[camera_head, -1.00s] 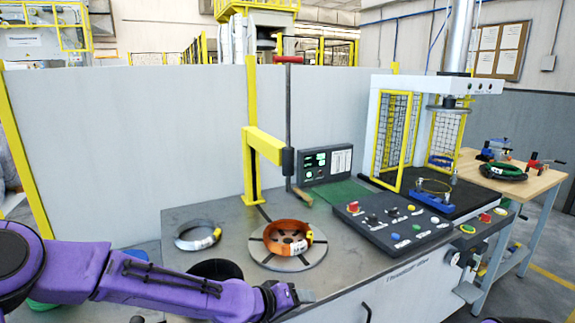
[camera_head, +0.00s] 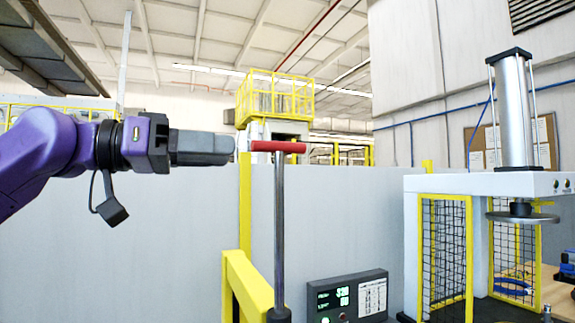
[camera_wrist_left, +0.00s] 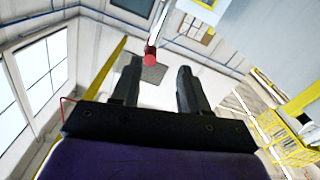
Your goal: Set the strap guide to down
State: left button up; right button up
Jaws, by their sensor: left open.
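The strap guide is a grey upright rod (camera_head: 279,220) with a red T-handle (camera_head: 277,146) on top. It passes down at the end of a yellow arm (camera_head: 245,285), and its lower end is out of view. My left gripper (camera_head: 232,148) is level with the red handle, just left of its left end, pointing right at it. Its jaws are open and empty. In the left wrist view the handle's red end (camera_wrist_left: 150,53) shows just beyond the open fingers (camera_wrist_left: 160,68), nearer the left finger. My right gripper is not in view.
A yellow post (camera_head: 245,200) stands just left of the rod, before a pale partition (camera_head: 340,220). A control box (camera_head: 347,297) with a lit display sits low at right. A press with a yellow mesh guard (camera_head: 445,250) stands further right.

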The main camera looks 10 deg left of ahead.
aim_at(277, 147)
pick_arm(q)
jog(key=d, duration=0.3)
jog(key=d+r+p, duration=0.1)
jog(key=shift+w+d+r, duration=0.1)
jog(key=shift+w+d, duration=0.05)
jog(key=shift+w, duration=0.25)
jog(key=x, duration=0.3)
jog(key=p+x, duration=0.1)
jog(key=x, duration=0.1)
jog(key=shift+w+a+f, duration=0.25)
jog(key=shift+w+a, duration=0.05)
jog(key=shift+w, duration=0.1)
jog(key=shift+d, duration=0.25)
jog(key=shift+s+d+r, duration=0.1)
grip_shut()
